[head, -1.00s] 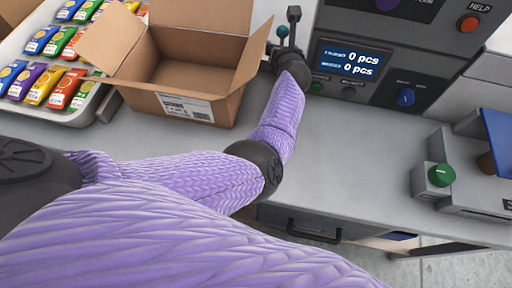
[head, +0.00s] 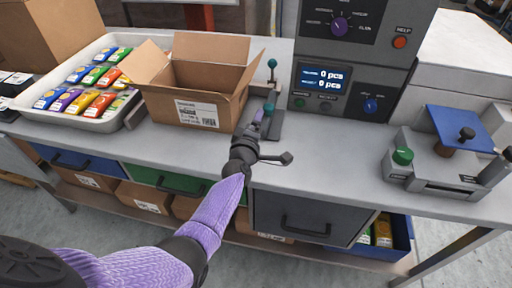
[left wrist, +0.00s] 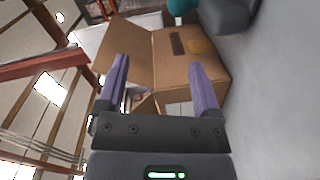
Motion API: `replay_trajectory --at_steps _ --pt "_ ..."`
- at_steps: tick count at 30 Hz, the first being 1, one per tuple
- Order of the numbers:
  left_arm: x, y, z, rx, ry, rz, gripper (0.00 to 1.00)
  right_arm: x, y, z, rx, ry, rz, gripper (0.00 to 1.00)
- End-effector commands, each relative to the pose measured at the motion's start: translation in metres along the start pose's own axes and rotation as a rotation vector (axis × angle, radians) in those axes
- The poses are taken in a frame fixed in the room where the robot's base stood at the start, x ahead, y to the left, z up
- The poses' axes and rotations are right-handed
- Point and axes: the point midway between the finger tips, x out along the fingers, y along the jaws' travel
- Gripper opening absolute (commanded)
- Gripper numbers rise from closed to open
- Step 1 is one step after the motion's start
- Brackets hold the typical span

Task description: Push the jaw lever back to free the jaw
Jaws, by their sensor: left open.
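A small dark fixture stands on the bench between the cardboard box and the scale panel. Its upright lever (head: 272,64) has a teal ball on top. A second teal part (head: 268,108) sits lower on it, close to my fingers. Which part is the jaw cannot be told. My left gripper (head: 259,115) is just in front of the fixture, fingers pointing at it; contact cannot be told. In the left wrist view my gripper (left wrist: 162,80) is open, with nothing held between the purple fingers. A teal part (left wrist: 182,7) shows at the top edge there. My right gripper is out of view.
The open cardboard box (head: 200,110) stands close left of the fixture. A white tray (head: 130,118) of colourful packets is farther left. The scale panel (head: 345,85) rises at the right. A green-knobbed device (head: 420,170) stands far right, with bare bench between.

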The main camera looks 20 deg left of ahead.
Motion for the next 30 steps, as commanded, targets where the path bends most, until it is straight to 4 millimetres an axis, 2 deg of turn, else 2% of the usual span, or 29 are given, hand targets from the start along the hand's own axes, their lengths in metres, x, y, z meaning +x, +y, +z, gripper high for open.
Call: replay_trajectory --at_steps 4,11,12,14,16,17,21,24,26,30 --pt "-0.002 -0.006 0.001 0.083 -0.024 -0.003 0.84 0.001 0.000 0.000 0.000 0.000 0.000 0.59" --pt "-0.002 -0.006 0.001 0.093 -0.027 -0.003 0.84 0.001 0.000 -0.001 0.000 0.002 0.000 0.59" --pt "-0.002 -0.006 0.001 0.092 -0.027 -0.003 0.81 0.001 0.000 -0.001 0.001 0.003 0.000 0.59" --pt "-0.004 -0.007 0.003 0.104 -0.041 -0.004 0.69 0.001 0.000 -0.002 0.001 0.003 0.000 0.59" --pt "-0.015 -0.011 0.015 0.173 -0.119 -0.011 0.54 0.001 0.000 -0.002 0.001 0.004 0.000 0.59" --pt "-0.023 -0.013 0.023 0.223 -0.172 -0.017 0.48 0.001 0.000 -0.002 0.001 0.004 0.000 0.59" --pt "-0.080 -0.034 0.062 0.509 -0.457 -0.072 0.18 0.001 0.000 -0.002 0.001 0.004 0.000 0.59" --pt "-0.118 -0.050 0.076 0.676 -0.610 -0.122 0.00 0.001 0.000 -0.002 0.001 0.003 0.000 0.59" --pt "-0.142 -0.059 0.081 0.769 -0.695 -0.157 0.00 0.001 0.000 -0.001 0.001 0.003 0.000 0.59" --pt "-0.207 -0.086 0.083 0.997 -0.899 -0.269 0.00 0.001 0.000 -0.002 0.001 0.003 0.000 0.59"
